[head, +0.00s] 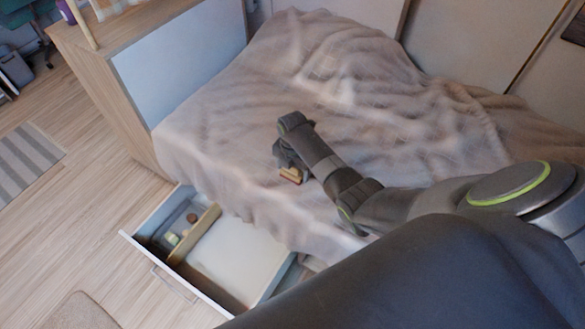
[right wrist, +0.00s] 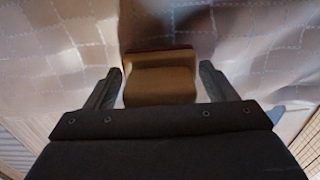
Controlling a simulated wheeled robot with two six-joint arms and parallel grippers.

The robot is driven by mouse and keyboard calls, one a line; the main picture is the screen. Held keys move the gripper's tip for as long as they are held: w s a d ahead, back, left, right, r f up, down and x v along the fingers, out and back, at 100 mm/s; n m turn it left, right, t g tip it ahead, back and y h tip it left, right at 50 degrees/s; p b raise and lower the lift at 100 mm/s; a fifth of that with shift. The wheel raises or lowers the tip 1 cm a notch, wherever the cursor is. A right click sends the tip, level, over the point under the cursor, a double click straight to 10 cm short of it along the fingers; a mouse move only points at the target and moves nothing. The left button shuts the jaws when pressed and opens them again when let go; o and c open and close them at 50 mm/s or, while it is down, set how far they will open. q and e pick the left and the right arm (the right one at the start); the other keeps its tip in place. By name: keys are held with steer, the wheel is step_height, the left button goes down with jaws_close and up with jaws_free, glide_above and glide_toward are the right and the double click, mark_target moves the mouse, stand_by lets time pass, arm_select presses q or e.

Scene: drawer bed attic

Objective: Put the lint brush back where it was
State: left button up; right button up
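The lint brush (head: 291,175), a small tan block with a dark reddish edge, is at my right gripper (head: 284,158), over the near side of the bed. I cannot tell whether the brush touches the blanket. The open drawer (head: 208,292) under the bed has a wooden divider (head: 197,234), with several small items in its left compartment. My left gripper is not in view.
The bed (head: 340,85) has a rumpled beige blanket that hangs over the drawer's back edge. A wooden cabinet (head: 115,95) stands at the bed's left end. The drawer's right compartment looks mostly clear. Bare floor (head: 85,215) lies to the left.

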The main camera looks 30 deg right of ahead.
steer(key=shift+o, duration=1)
steer(key=shift+r, duration=0.25)
step_height(320, 180, up, 12)
steer(key=shift+f+p, duration=0.1)
steer(key=shift+p, duration=1)
